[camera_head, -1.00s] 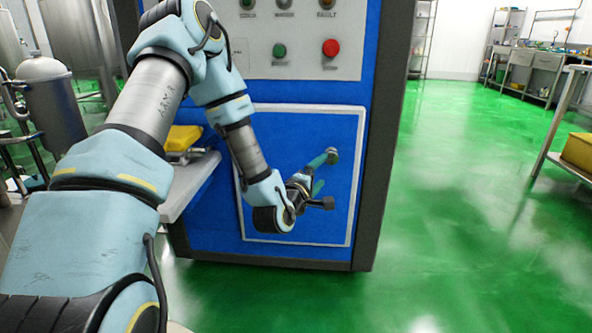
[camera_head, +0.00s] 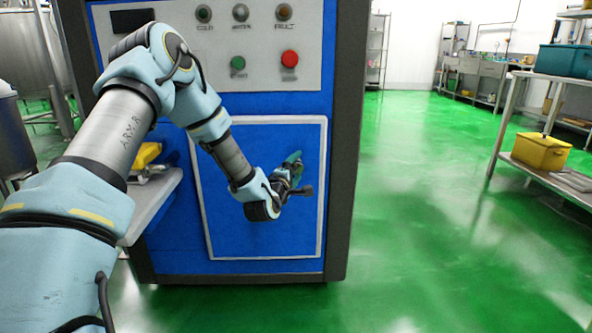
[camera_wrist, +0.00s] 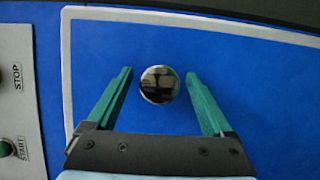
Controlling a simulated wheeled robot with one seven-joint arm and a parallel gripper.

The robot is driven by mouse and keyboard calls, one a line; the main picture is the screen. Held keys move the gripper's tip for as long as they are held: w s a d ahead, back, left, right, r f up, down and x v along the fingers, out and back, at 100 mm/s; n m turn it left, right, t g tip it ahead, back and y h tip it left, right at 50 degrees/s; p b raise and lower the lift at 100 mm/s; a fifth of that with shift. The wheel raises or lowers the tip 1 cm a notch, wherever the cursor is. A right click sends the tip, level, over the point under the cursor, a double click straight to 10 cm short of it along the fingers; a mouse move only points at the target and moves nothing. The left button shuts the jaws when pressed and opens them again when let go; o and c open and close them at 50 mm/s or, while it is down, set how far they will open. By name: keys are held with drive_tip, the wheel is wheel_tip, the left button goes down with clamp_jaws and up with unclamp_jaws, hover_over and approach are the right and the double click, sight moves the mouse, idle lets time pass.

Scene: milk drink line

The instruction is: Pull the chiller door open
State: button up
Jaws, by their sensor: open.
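The chiller door (camera_head: 235,235) is a blue panel inside a pale frame on the front of the blue machine. It looks flush with the front. A round shiny knob (camera_wrist: 159,85) sits on the blue panel in the wrist view. My gripper (camera_wrist: 158,75) is open, with its two green fingers on either side of the knob and a visible gap on each side. Whether the fingertips reach past the knob in depth is unclear. In the head view my gripper (camera_head: 294,160) is at the upper right of the door, and the knob is hidden there.
A control panel (camera_head: 262,88) with lamps, a green button and a red button is above the door. A pale shelf (camera_head: 150,205) with a yellow item sticks out at left. Green floor (camera_head: 430,220) is open to the right, before a rack with a yellow box (camera_head: 541,151).

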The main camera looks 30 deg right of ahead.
clamp_jaws()
idle(0.8)
